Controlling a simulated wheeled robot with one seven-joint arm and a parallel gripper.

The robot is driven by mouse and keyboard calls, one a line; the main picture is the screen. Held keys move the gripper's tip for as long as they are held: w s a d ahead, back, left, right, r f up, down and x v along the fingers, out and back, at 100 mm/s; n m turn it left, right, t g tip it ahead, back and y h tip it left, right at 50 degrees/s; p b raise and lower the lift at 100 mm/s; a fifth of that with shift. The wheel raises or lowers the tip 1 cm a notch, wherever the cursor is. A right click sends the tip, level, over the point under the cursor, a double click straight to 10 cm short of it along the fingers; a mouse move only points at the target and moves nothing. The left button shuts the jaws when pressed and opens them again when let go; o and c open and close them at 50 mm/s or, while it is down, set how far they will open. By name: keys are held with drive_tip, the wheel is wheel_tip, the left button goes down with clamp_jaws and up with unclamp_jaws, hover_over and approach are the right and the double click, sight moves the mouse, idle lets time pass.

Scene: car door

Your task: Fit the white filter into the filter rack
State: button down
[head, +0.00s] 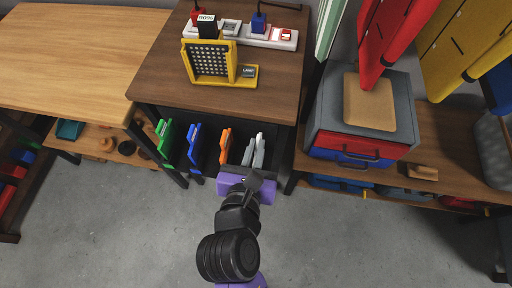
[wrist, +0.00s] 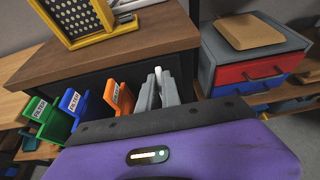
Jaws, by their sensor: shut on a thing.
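The filter rack is under the dark brown table, where a green filter (head: 166,138), a blue filter (head: 195,142) and an orange filter (head: 225,145) stand in a row. At its right end are pale grey upright pieces (head: 248,150), with the white filter (head: 260,142) showing as a thin white edge among them. This edge also shows in the wrist view (wrist: 158,73). My purple gripper (head: 247,180) is directly in front of these pieces and shut on the white filter.
The dark tabletop (head: 150,85) overhangs the rack and carries a yellow perforated stand (head: 208,60) and a white strip with plugs. A grey box with red and blue drawers (head: 360,147) stands to the right. The grey floor in front is clear.

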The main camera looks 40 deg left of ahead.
drive_tip(key=c, duration=1.5)
unclamp_jaws()
drive_tip(key=shift+f, duration=0.1)
drive_tip(key=shift+c, duration=0.2)
drive_tip(key=shift+r, duration=0.2)
drive_tip(key=p+v, duration=0.1)
drive_tip(key=v, duration=1.1)
drive_tip(key=shift+p, duration=0.3)
